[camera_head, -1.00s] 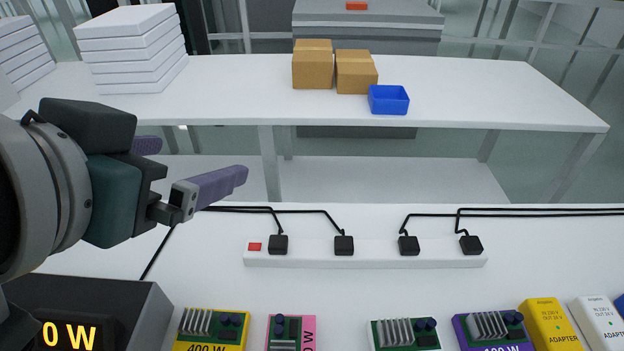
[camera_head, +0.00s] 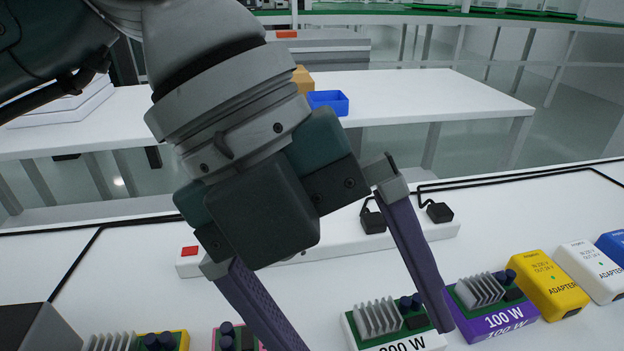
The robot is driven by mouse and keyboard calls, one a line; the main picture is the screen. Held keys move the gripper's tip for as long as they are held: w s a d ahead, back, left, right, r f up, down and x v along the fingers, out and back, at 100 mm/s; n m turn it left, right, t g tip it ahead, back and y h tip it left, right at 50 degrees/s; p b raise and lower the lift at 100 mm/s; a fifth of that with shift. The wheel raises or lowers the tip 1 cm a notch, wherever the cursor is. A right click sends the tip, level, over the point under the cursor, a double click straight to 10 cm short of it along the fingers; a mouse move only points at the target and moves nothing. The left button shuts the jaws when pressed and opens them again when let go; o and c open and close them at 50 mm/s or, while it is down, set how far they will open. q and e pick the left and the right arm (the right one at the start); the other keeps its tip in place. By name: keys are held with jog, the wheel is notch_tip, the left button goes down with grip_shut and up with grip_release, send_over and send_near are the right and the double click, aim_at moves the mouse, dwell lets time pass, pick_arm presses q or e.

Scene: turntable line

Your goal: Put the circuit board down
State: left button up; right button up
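My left gripper (camera_head: 367,336) comes in from the left and points down over the near table. Its purple fingers are spread wide with nothing held between them. A white-based circuit board (camera_head: 382,318) with a heatsink lies between and below the fingers; I cannot tell whether they touch it. A purple 100 W board (camera_head: 500,307) lies just right of the right finger. A pink-based board (camera_head: 234,338) is beside the left finger, cut off below. A yellow-based board (camera_head: 150,341) is further left, also cut off. My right gripper is not in view.
A yellow adapter (camera_head: 541,285), a white adapter (camera_head: 588,267) and a blue one (camera_head: 612,245) stand at right. A white power strip (camera_head: 425,228) with black plugs lies behind my gripper, partly hidden. A dark box (camera_head: 35,330) is at lower left. A blue bin (camera_head: 328,102) is on the far table.

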pick_arm(q)
jog(key=w+a+f+n+t+y, duration=0.1)
jog(key=w+a+f+y, duration=0.15)
jog(key=a, duration=0.25)
jog(key=w+a+f+n+y, duration=0.1)
jog(key=a+y, duration=0.2)
jog(key=a, duration=0.2)
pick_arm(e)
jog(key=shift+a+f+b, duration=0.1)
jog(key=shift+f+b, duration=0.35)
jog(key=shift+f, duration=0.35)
pick_arm(q)
jog(key=f, duration=0.6)
jog(key=s+f+b, duration=0.1)
jog(key=f, duration=0.2)
jog(key=shift+s+d+f, duration=0.1)
jog(key=shift+d, duration=0.05)
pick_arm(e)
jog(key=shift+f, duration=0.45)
pick_arm(q)
jog(key=shift+c, duration=0.2)
jog(key=c, duration=1.4)
jog(key=shift+c, duration=0.2)
